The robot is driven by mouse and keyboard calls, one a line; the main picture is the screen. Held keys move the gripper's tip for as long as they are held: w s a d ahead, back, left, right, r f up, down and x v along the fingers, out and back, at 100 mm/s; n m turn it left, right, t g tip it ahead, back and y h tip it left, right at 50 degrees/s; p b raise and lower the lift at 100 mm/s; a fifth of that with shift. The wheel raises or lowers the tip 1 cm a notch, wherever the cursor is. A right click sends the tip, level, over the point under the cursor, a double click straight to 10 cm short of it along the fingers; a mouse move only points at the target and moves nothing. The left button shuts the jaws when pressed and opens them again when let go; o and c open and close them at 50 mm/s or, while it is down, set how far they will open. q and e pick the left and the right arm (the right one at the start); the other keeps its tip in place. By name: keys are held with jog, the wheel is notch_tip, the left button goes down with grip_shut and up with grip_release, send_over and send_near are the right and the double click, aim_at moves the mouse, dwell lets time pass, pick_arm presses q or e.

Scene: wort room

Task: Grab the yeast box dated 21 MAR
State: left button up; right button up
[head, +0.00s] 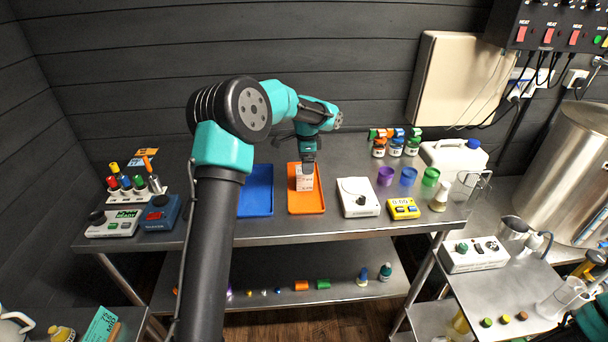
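A small white box (304,182) with printed marks is at the back half of the orange tray (307,206). Its print is too small for me to read a date. My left arm rises from the bottom of the view and bends over the table. My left gripper (308,162) points down at the top of the white box, touching or very close to it. I cannot tell whether its fingers are closed on the box, or whether the box rests on the tray or is slightly lifted. My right gripper is not in view.
A blue tray (256,192) lies left of the orange tray, partly behind my arm. A white device (358,197) and a yellow timer (403,208) stand to the right. Small bottles (396,148), coloured cups (408,176) and a white jug (455,157) are at the back right.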

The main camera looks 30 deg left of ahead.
pick_arm(q)
jog(key=shift+f, duration=0.1)
jog(key=shift+w+f, duration=0.1)
jog(key=shift+f, duration=2.35)
jog(key=shift+c, duration=0.4)
jog(key=c, duration=0.9)
jog(key=shift+r, duration=0.1)
jog(key=shift+c, duration=0.2)
jog(key=shift+r, duration=0.45)
notch_tip(320, 180, up, 3)
jog(key=shift+f, duration=0.2)
jog(key=s+d+r, duration=0.1)
jog(key=s+d, duration=0.7)
jog(key=s, duration=0.5)
jog(key=shift+s+r, duration=0.15)
jog(key=shift+s, duration=0.25)
